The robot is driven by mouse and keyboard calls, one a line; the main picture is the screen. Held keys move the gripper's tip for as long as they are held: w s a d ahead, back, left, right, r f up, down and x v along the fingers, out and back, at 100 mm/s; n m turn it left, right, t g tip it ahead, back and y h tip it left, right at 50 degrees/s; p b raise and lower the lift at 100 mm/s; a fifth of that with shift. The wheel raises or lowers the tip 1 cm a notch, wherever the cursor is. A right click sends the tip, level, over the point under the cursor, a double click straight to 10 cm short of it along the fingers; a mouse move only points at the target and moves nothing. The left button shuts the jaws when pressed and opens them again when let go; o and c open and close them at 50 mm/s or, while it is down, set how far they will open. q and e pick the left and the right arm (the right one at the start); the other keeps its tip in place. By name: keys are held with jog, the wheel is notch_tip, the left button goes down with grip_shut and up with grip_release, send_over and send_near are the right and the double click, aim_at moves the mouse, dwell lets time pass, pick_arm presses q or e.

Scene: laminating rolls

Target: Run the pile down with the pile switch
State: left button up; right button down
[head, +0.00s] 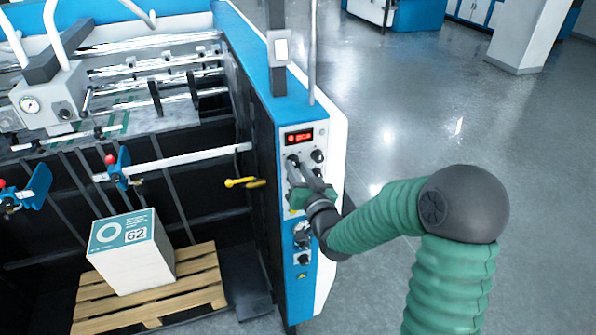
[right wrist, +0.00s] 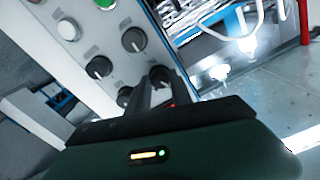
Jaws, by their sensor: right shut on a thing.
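The pile (head: 130,265) is a white block of sheets with a teal top label marked 62. It sits on a wooden pallet (head: 205,279) inside the machine at the lower left. The control panel (head: 328,136) is on the machine's blue end post, with a red display and several black knobs. My right gripper (head: 294,165) is at the panel, below the display. In the right wrist view its fingers (right wrist: 154,92) are shut on a black rotary switch (right wrist: 160,74), which they partly hide. The switch labels are too small to read. My left gripper is not in view.
Other black knobs (right wrist: 134,39) sit close around the gripped switch. A yellow handle (head: 243,183) sticks out inside the machine, left of the panel. A lower group of controls (head: 303,240) is on the same post. The floor to the right is open.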

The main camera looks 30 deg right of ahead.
jog(key=m, duration=0.4)
jog(key=shift+f+m, duration=0.1)
jog(key=shift+m, duration=0.2)
dwell(0.3)
jog(key=c, duration=1.5)
grip_release()
jog(key=shift+o, duration=1.2)
jog(key=shift+w, duration=0.15)
jog(key=shift+o, duration=0.6)
jog(key=shift+w+f, duration=0.15)
jog(key=shift+w, duration=0.1)
